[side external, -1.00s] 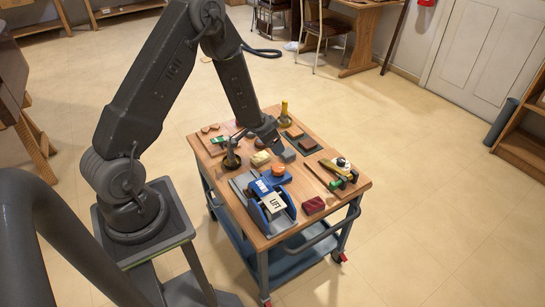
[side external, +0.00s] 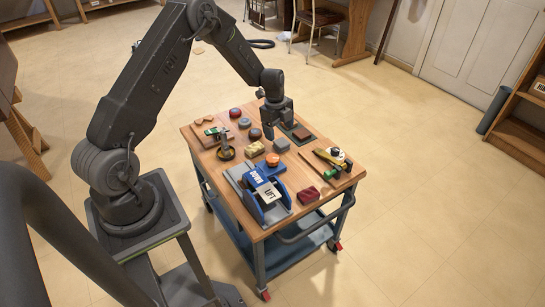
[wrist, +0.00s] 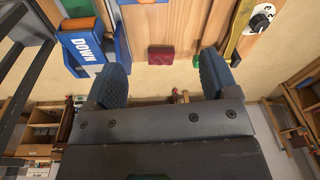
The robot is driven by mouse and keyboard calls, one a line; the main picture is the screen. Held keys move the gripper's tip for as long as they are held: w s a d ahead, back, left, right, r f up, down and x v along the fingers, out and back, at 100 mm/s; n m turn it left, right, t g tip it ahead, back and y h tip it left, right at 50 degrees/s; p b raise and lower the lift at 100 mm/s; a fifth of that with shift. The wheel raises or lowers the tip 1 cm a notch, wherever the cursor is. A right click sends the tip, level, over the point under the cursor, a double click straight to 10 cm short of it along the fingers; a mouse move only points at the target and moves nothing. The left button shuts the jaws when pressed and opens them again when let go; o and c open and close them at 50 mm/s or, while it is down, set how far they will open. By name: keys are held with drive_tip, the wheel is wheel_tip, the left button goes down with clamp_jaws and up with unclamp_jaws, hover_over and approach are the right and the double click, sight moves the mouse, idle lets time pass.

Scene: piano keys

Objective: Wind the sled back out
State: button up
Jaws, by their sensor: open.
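A blue device with DOWN and LIFT labels (side external: 266,181) sits on a grey base (side external: 236,176) at the near side of the cart top. An orange knob (side external: 273,160) stands at its far end. Which part is the sled I cannot tell for certain. In the wrist view the blue DOWN part (wrist: 84,48) is at the upper left. My gripper (side external: 277,131) is open, pointing down over the cart, beyond the orange knob and apart from the device.
A dark red block (side external: 308,195) lies right of the device.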

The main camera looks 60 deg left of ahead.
sight(273, 157)
drive_tip(key=shift+m+g+y, duration=0.4)
drive_tip(key=shift+m+y, duration=0.1)
drive_tip(key=shift+y, duration=0.1)
drive_tip(key=f, duration=0.4)
drive_tip(key=a+f, duration=0.1)
drive_tip(key=f, duration=0.4)
drive_tip(key=s+a+f, duration=0.1)
drive_tip(key=f, duration=0.4)
drive_tip(key=shift+f, duration=0.1)
drive_tip(key=shift+c, duration=0.3)
drive_tip(key=c, duration=0.9)
drive_tip(key=shift+o, duration=0.2)
